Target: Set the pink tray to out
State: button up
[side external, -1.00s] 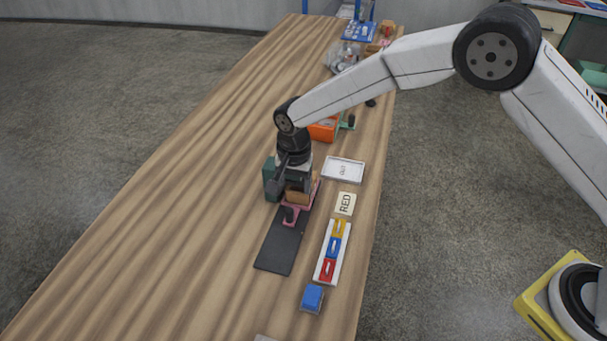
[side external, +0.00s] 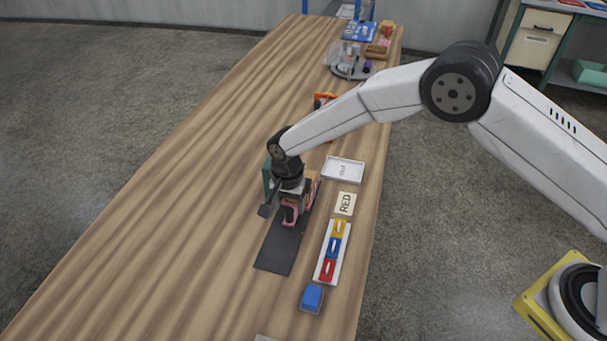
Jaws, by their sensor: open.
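The pink tray (side external: 291,219) sits at the far end of a black strip (side external: 281,251) on the wooden table. Only its near end and part of its right side show. My gripper (side external: 279,211) is open, low over the tray's near end. I cannot tell whether its fingers touch the tray. A brown block at the tray and a teal block (side external: 266,175) behind are mostly hidden by my wrist. A white tray (side external: 343,180) marked "OUT" lies to the right of the pink tray.
A card reading "RED" (side external: 345,204) and a white holder (side external: 344,262) with yellow, blue and red pieces lie to the right. A blue block (side external: 312,297) is nearer. Orange items and a round stand (side external: 350,72) are farther back. The table's left side is clear.

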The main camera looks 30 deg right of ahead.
jog(key=shift+f, duration=1.25)
grip_shut()
dwell(0.6)
